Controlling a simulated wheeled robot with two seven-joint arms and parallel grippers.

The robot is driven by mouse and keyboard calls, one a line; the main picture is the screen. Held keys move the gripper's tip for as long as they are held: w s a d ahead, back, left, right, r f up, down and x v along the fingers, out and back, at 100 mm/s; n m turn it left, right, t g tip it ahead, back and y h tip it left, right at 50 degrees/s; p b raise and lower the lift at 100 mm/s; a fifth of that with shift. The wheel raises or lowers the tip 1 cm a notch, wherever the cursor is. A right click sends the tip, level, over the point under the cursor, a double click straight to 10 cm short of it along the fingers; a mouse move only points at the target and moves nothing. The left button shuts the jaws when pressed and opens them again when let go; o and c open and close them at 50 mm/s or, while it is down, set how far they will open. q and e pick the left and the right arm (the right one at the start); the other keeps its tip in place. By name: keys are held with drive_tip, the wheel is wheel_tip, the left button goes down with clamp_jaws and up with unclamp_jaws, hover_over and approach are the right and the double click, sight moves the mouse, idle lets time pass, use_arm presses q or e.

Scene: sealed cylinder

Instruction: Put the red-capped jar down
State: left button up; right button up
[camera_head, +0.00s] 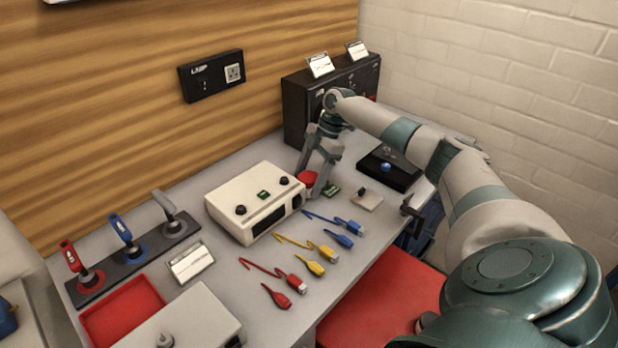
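The red-capped jar shows as a red cap (308,178) at the back of the grey table, just right of the cream box. My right gripper (309,185) points down over it, with one finger on each side of the cap, and appears shut on the jar. The jar's body is mostly hidden, so I cannot tell whether its base touches the table. My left gripper is not in view.
A cream box with knobs (255,202) stands close left of the jar. A small green piece (331,190), a beige switch plate (366,199) and a black box with a blue button (388,172) lie to the right. Coloured cables (292,254) lie in front. A black cabinet (297,112) stands behind.

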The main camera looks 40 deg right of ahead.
drive_tip(key=shift+r, duration=0.2)
drive_tip(key=b+v, duration=0.4)
drive_tip(key=v, duration=0.8)
drive_tip(key=shift+w, duration=0.1)
idle(0.4)
